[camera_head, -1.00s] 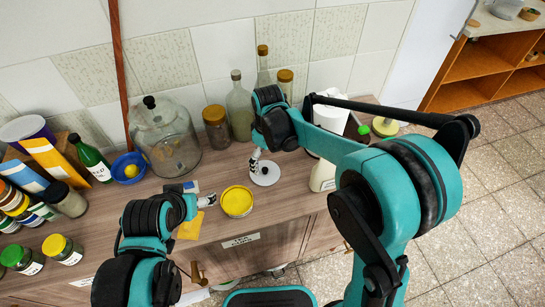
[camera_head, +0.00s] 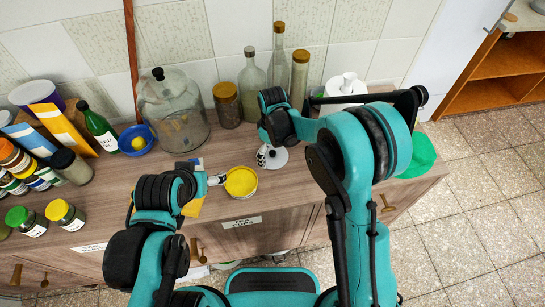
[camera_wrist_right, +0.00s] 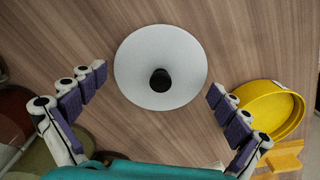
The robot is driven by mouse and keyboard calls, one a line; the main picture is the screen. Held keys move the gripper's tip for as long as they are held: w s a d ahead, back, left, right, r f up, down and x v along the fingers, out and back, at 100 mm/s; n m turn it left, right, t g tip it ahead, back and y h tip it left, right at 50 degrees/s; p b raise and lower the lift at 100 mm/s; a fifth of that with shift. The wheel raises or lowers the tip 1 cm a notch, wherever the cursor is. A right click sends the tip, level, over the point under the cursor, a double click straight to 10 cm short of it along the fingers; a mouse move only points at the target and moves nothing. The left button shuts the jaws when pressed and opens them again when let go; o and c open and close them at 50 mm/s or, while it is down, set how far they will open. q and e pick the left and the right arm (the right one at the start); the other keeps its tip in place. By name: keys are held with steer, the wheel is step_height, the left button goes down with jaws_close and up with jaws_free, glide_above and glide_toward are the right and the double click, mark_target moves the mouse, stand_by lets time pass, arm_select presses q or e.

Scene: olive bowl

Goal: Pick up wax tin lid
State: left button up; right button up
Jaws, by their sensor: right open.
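A round white lid-like disc with a black knob (camera_head: 280,157) lies flat on the wooden counter; I take it as the wax tin lid. It shows in full in the right wrist view (camera_wrist_right: 185,60). My right gripper (camera_wrist_right: 155,95) is open, its fingers spread apart on either side of the near part of the disc, with nothing between them held. In the head view my right gripper (camera_head: 263,156) is mostly hidden by its arm. A yellow round tin (camera_head: 241,182) stands left of the disc. My left gripper (camera_head: 216,180) is beside the tin; its finger opening is unclear.
A glass jar (camera_head: 172,115), a blue bowl (camera_head: 136,140), bottles (camera_head: 251,85) and an amber jar (camera_head: 227,105) stand along the wall. Several capped jars crowd the left. A green item (camera_head: 418,155) is at the right end. A yellow piece (camera_wrist_right: 285,157) lies near the tin.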

steer(key=shift+r, duration=0.1)
steer(key=c, duration=1.3)
steer(key=shift+s, duration=0.2)
steer(key=c, duration=0.5)
steer(key=shift+o, duration=0.2)
steer(key=shift+r, duration=0.1)
